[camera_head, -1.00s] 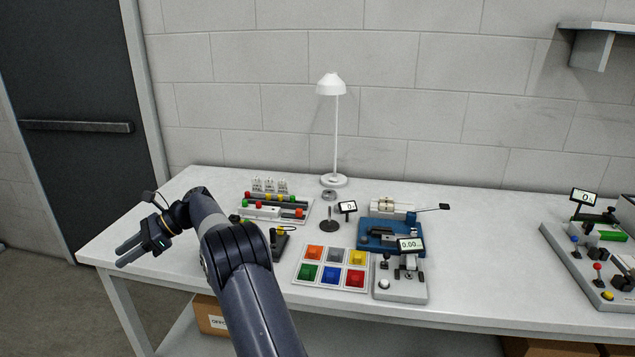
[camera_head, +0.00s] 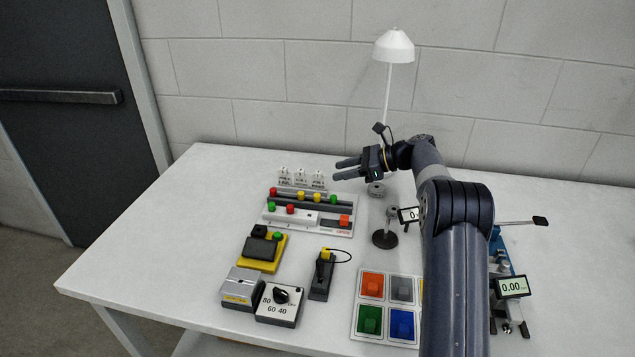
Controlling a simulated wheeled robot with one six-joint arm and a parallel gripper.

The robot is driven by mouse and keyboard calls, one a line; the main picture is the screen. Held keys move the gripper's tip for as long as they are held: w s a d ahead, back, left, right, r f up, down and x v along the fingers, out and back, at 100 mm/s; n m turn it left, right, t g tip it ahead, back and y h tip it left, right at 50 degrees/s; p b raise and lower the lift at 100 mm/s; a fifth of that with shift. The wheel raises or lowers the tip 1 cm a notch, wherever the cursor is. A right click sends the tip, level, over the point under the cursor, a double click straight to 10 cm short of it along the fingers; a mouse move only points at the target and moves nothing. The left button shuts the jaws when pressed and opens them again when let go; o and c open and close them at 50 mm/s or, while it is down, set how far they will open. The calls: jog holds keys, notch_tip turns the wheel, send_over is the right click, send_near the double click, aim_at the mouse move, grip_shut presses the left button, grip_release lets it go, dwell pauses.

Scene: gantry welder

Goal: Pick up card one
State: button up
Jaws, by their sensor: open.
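Three small white cards stand upright in a row at the back of the table: a left card (camera_head: 285,177), a middle card (camera_head: 301,179) and a right card (camera_head: 318,180). Their print is too small to read surely, so I cannot tell which is card one. My gripper (camera_head: 341,168) is open and empty, its fingers pointing left. In the picture it is just right of the right card and apart from it. My arm hides the table's right part.
Below the cards lies a panel (camera_head: 310,228) with colored knobs. Nearer are a yellow-based device (camera_head: 262,250), a dial box (camera_head: 280,303) and a colored button pad (camera_head: 370,309). A white lamp (camera_head: 394,46) stands behind my gripper. The table's left part (camera_head: 170,230) is clear.

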aim_at(318, 172)
jog(key=shift+w+a+f, duration=0.3)
jog(key=shift+a, duration=0.2)
jog(key=shift+w+a+f, duration=0.25)
jog(key=shift+a, duration=0.25)
jog(key=shift+a+f, duration=0.15)
jog(key=shift+a, duration=0.4)
jog(key=x, duration=0.4)
jog(key=shift+w+a, duration=0.15)
jog(key=shift+a, duration=0.05)
jog(key=shift+c, duration=0.4)
grip_shut()
